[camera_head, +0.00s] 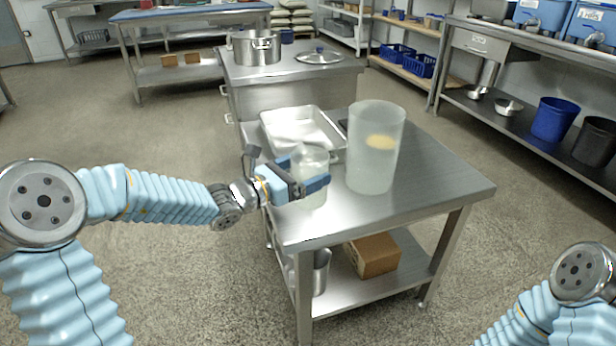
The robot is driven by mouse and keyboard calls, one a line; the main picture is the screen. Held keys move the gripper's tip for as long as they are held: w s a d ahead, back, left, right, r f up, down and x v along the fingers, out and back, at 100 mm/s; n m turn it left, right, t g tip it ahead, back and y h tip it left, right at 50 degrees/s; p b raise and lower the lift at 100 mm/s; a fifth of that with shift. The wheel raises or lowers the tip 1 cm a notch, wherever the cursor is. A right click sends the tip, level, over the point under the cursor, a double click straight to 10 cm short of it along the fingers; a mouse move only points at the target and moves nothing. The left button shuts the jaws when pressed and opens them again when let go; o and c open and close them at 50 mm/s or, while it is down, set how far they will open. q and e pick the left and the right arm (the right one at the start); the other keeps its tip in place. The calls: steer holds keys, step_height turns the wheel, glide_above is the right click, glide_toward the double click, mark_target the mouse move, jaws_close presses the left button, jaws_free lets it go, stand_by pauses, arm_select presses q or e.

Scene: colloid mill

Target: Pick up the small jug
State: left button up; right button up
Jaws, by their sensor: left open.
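The small jug (312,162) is a translucent, pale vessel standing upright near the left front edge of the steel table (440,185). My left gripper (303,174) reaches in from the left with its blue fingers open. One finger passes in front of the jug and the other is partly hidden behind it, so the jug stands between them. Whether either finger touches it cannot be told. My right gripper is out of view; only part of my right arm shows at the lower right.
A tall translucent container (374,165) with something yellow showing stands close to the jug's right. A shallow metal tray (286,112) lies behind it. A cardboard box (373,257) and a metal pot (321,271) sit on the lower shelf. The table's right front is clear.

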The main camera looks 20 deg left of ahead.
arm_select(q)
steer(key=shift+x, duration=1)
steer(key=shift+c, duration=0.5)
steer(key=c, duration=0.6)
steer(key=shift+r, duration=0.1)
steer(key=shift+c, duration=0.2)
